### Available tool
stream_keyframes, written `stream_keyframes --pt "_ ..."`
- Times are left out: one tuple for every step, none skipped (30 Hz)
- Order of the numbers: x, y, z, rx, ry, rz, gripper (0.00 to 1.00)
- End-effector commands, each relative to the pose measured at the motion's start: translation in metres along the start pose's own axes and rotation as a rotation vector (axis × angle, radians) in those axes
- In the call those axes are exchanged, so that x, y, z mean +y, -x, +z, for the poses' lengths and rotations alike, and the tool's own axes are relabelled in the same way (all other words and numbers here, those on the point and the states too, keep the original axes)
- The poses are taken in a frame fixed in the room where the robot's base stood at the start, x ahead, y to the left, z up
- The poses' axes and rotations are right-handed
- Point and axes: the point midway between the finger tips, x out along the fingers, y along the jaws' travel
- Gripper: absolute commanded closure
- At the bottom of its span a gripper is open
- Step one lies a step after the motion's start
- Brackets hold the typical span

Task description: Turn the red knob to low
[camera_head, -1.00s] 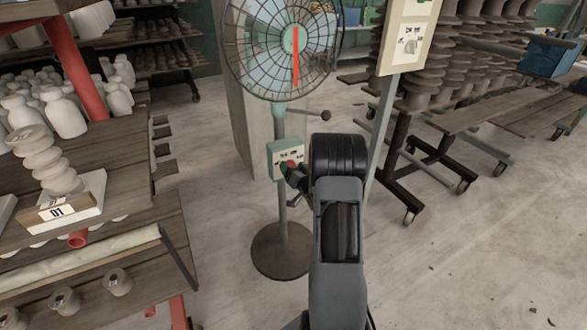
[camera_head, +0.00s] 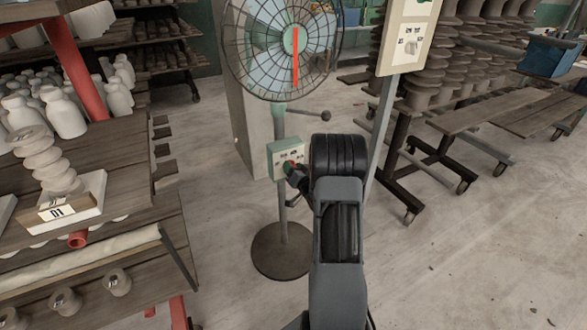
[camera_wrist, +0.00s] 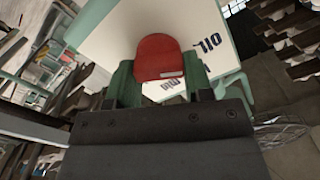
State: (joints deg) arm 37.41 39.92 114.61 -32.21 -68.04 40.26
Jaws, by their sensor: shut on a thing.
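The red knob (camera_wrist: 158,58) sits on the pale face of a control box (camera_wrist: 112,38). My gripper (camera_wrist: 160,80) is shut on the knob, with one green finger on each side of it. Printed marks, partly covered by a finger, show beside the knob. In the head view the small green control box (camera_head: 285,158) is on the pole of a standing fan (camera_head: 283,45). My gripper (camera_head: 291,168) covers most of the knob there, and only a little red shows. The knob's exact setting is too small to read.
Wooden shelves with white bottles (camera_head: 63,114) and clay pieces stand at the left. Racks and low benches (camera_head: 480,118) are at the right. Open concrete floor lies at front right.

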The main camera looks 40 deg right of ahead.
Motion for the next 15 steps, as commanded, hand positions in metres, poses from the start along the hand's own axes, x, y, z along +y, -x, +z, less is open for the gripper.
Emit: stream_keyframes --pt "0.0002 -0.0001 -0.0004 0.000 -0.027 0.000 0.77" --pt "0.0004 -0.0001 -0.0004 0.000 -0.048 0.000 0.77" --pt "0.0005 -0.0001 -0.0005 0.000 -0.078 0.000 0.77" --pt "0.0007 -0.0001 -0.0006 0.000 -0.102 0.000 0.77" --pt "0.0008 -0.0001 -0.0007 0.001 -0.127 0.000 0.77" --pt "0.0010 -0.0001 -0.0007 0.001 -0.162 0.000 0.77" --pt "0.0012 -0.0001 -0.0008 0.001 -0.187 0.000 0.77" --pt "0.0014 -0.0001 -0.0008 0.001 -0.213 -0.001 0.77" --pt "0.0016 -0.0002 -0.0008 0.001 -0.248 -0.001 0.77" --pt "0.0017 -0.0002 -0.0009 0.001 -0.274 -0.001 0.77" --pt "0.0019 -0.0002 -0.0008 0.001 -0.300 -0.001 0.77" --pt "0.0021 -0.0002 -0.0008 0.001 -0.333 -0.001 0.77" --pt "0.0023 -0.0002 -0.0007 0.001 -0.358 -0.001 0.77" --pt "0.0025 -0.0002 -0.0006 0.001 -0.382 -0.001 0.77" --pt "0.0027 -0.0002 -0.0005 0.001 -0.413 -0.001 0.77"
